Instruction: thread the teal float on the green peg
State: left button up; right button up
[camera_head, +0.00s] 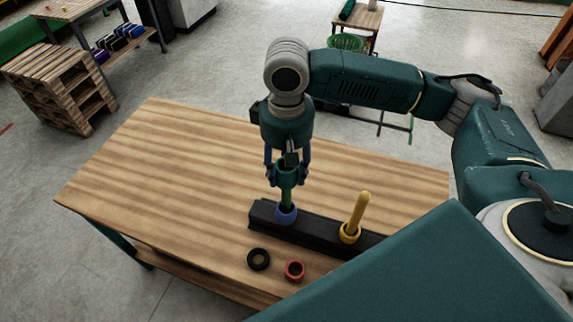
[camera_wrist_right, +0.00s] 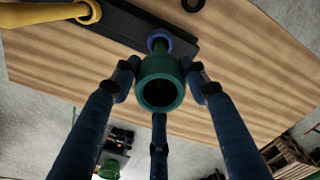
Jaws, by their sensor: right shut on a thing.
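The teal float (camera_head: 286,178) is a short thick ring, gripped between the fingers of my right gripper (camera_head: 287,170). It is held over the green peg (camera_head: 287,199), whose lower part shows between the float and a blue float (camera_head: 286,214) at the peg's base. In the right wrist view the teal float (camera_wrist_right: 160,91) sits between the fingertips, its hole dark. The peg's tip is not visible, so I cannot tell whether it is inside the hole. My left gripper is not in view.
The black rack (camera_head: 322,236) also bears a yellow peg (camera_head: 358,210) with a yellow float (camera_head: 350,233) at its base. A black ring (camera_head: 259,259) and a red ring (camera_head: 295,270) lie before it. The wooden table (camera_head: 170,180) is clear to the left.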

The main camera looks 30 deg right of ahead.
jog(key=shift+f, duration=0.1)
jog(key=o, duration=1.2)
notch_tip(320, 180, up, 12)
